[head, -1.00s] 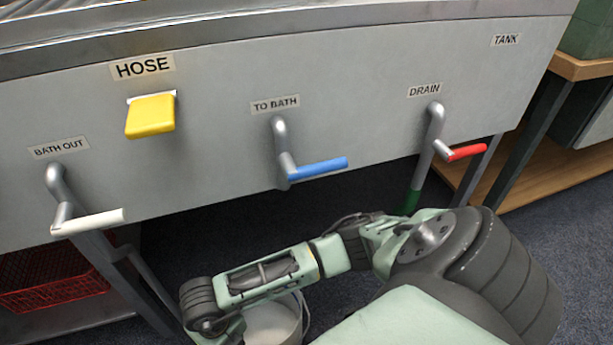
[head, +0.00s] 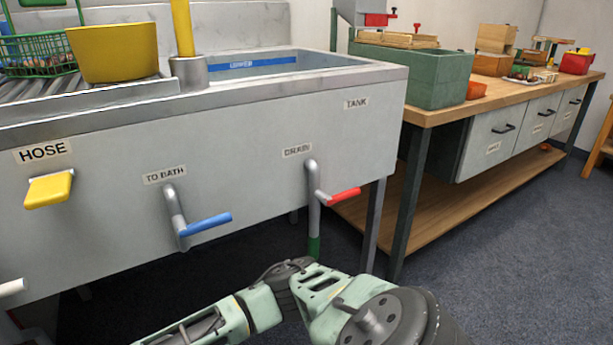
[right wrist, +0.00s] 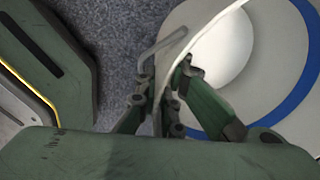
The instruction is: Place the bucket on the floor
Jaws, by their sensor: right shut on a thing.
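The white bucket (right wrist: 228,50) shows in the right wrist view, right of the fingers and partly hidden by them. A thin pale band, which looks like its handle, runs between the fingertips. My right gripper (right wrist: 160,92) is shut on this band. The dark carpet floor (right wrist: 105,40) shows beyond the fingers; the bucket's height above it cannot be told. In the head view the bucket and both grippers are out of frame; only my right arm's links show at the bottom. The floor (head: 470,250) is bare at the lower right.
The steel sink unit (head: 350,135) has a yellow hose lever (head: 48,190), a blue lever (head: 205,225) and a red lever (head: 345,195) on its front. A wooden workbench (head: 455,110) with a lower shelf stands right. Carpet in front of the bench is clear.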

